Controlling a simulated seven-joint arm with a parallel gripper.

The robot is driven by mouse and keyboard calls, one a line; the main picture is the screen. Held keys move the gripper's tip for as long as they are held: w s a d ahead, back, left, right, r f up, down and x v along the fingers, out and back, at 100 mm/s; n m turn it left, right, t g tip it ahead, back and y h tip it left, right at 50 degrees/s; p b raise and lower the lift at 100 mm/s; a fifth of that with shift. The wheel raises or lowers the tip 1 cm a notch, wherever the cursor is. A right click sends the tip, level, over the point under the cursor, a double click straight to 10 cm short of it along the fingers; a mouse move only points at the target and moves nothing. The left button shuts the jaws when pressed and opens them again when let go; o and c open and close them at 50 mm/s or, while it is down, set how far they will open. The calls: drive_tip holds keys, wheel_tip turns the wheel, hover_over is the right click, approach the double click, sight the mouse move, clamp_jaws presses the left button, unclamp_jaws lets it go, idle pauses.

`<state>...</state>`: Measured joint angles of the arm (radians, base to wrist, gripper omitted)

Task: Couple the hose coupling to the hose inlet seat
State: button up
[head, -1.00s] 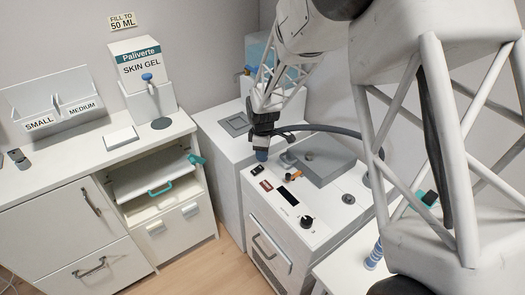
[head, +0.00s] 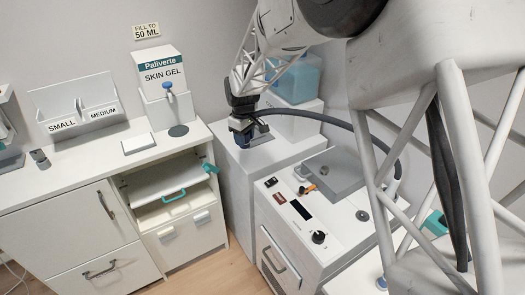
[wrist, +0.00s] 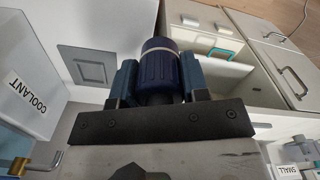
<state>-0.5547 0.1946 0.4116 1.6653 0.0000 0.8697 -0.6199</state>
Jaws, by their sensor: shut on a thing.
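My gripper (head: 243,134) is shut on the dark blue ribbed hose coupling (wrist: 158,68), which has a pale ring round it in the wrist view. A dark hose (head: 345,124) runs from the gripper in an arc to the right. The gripper is over the white cabinet, close to a grey square plate (head: 263,138) on its top. In the wrist view that plate (wrist: 86,63) shows a darker square in its middle, beyond and left of the coupling. The plate may be the hose inlet seat; I cannot tell for sure. I see a gap between coupling and plate in the wrist view.
A blue coolant tank (head: 300,78) on a white block (head: 292,120) stands right behind the gripper. A white console (head: 330,222) with a grey lid and knobs is at right.

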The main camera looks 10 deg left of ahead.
drive_tip(key=s+a+r+m, duration=0.1)
drive_tip(key=a+r+m, duration=0.2)
drive_tip(key=a+r, duration=0.4)
drive_tip(key=d+f+n, duration=0.2)
drive_tip(key=d+n, duration=0.1)
drive_tip(key=d, duration=1.1)
drive_tip(key=d+f+n, duration=0.3)
drive_tip(key=d, duration=1)
drive_tip(key=s+d+f+n, duration=0.2)
drive_tip(key=s+d, duration=0.1)
drive_tip(key=d, duration=0.5)
drive_tip(key=s+d+f+n, duration=0.3)
drive_tip(key=d, duration=0.4)
drive_tip(key=s+d+f+n, duration=0.2)
drive_tip(key=s+d, duration=0.2)
drive_tip(key=d, duration=0.4)
drive_tip(key=shift+d+f+n, duration=0.15)
drive_tip(key=shift+d+n, duration=0.15)
drive_tip(key=shift+w+f, duration=0.1)
hover_over(364, 213)
drive_tip(key=shift+f, duration=2.75)
drive_tip(key=shift+f, duration=1.1)
